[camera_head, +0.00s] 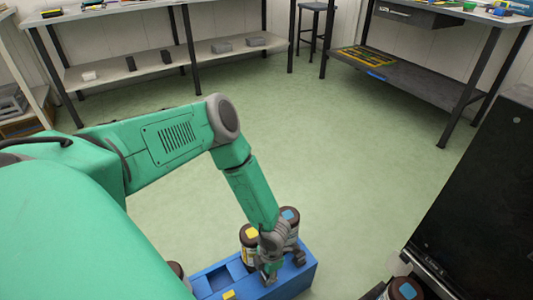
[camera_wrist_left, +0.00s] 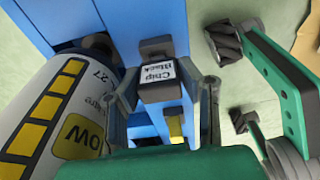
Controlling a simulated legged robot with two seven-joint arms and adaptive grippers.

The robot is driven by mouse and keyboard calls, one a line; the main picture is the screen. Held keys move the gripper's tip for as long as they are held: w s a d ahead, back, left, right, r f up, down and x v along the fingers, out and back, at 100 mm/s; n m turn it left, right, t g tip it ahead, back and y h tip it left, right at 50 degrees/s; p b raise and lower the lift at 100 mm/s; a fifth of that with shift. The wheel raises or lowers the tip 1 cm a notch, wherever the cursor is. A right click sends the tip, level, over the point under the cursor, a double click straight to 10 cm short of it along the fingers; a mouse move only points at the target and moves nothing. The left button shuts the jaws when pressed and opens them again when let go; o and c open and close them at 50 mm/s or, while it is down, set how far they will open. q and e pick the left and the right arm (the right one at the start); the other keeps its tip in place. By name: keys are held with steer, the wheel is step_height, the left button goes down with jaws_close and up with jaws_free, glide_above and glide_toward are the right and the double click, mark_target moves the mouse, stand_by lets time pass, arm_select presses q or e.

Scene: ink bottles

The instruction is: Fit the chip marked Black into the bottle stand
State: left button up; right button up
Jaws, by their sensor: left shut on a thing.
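The chip marked Black (camera_wrist_left: 157,72) is a dark block with a white "Chip Black" label, between the fingers of my left gripper (camera_wrist_left: 162,95). The blue bottle stand (camera_head: 305,272) is at bottom centre in the head view. It also fills the background behind the chip in the left wrist view (camera_wrist_left: 105,25). In the head view, my left gripper (camera_head: 270,258) is low over the stand's right part, close to the bottles, and hides the chip. I cannot tell whether the chip is seated or just above the stand. My right gripper is not in view.
A brown bottle with a yellow-marked lid (camera_head: 249,240) and one with a blue-marked lid (camera_head: 289,217) stand by my left gripper. A yellow piece (camera_head: 229,295) is on the stand. Another blue-marked bottle (camera_head: 405,290) is at lower right. The green floor beyond is clear.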

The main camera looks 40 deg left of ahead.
arm_select(q)
steer(key=shift+f, duration=0.15)
steer(key=shift+f+b, duration=0.25)
steer(key=shift+b, duration=0.05)
steer(key=shift+f, duration=0.1)
steer(key=o, duration=1)
step_height(320, 180, up, 7)
steer(key=p, duration=0.6)
